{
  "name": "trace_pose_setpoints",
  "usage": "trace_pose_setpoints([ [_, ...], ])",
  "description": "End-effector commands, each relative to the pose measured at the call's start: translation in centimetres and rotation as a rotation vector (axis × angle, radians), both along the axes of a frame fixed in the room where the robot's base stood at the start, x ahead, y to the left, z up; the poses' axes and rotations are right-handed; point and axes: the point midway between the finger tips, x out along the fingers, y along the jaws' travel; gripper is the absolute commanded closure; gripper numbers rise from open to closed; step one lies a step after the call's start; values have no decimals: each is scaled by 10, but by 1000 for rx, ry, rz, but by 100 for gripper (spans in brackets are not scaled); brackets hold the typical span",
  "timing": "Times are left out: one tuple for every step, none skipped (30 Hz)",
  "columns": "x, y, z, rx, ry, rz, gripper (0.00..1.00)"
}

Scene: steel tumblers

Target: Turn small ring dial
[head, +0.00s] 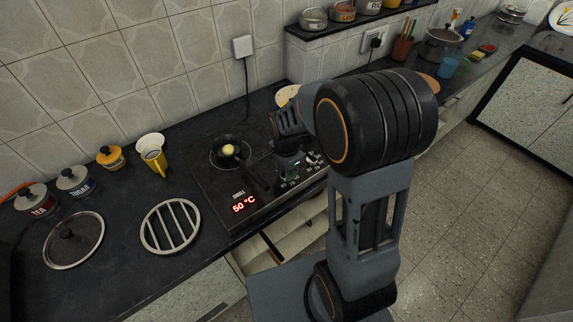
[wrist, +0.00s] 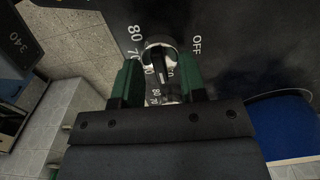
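A round dial (wrist: 158,50) with a bright rim and dark centre shows in the wrist view, between printed numbers and the word OFF. A second dial (wrist: 171,92), partly hidden, shows nearer my gripper's body. My gripper (wrist: 159,68) is open, with its green fingers on either side of the dials. I cannot tell whether either finger touches a dial. In the head view, dials (head: 313,158) line the cooktop's right side by my gripper (head: 289,165). My arm hides part of them. I cannot tell which is the small ring dial.
The black cooktop (head: 215,190) has a red display (head: 244,204) reading 50 °C. A small dark pan (head: 229,151) with something yellow sits on its back burner. A round metal rack (head: 170,227), glass lid (head: 74,240) and yellow cup (head: 155,158) stand to the left.

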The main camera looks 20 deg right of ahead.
Motion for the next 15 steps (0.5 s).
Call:
trace_pose_setpoints([
  [0, 0, 2, 0, -1, 0, 62],
  [1, 0, 4, 0, -2, 0, 62],
  [1, 0, 8, 0, -3, 0, 62],
  [1, 0, 12, 0, -4, 0, 62],
  [1, 0, 16, 0, -4, 0, 62],
  [1, 0, 23, 0, -6, 0, 62],
  [1, 0, 29, 1, -5, 0, 62],
  [1, 0, 35, 0, -7, 0, 62],
  [1, 0, 44, 0, -7, 0, 62],
  [1, 0, 50, 0, -6, 0, 62],
  [1, 0, 56, 0, -7, 0, 62],
  [1, 0, 65, 0, -7, 0, 62],
  [1, 0, 71, 0, -6, 0, 62],
  [1, 0, 77, 0, -7, 0, 62],
  [1, 0, 85, 0, -6, -1, 62],
])
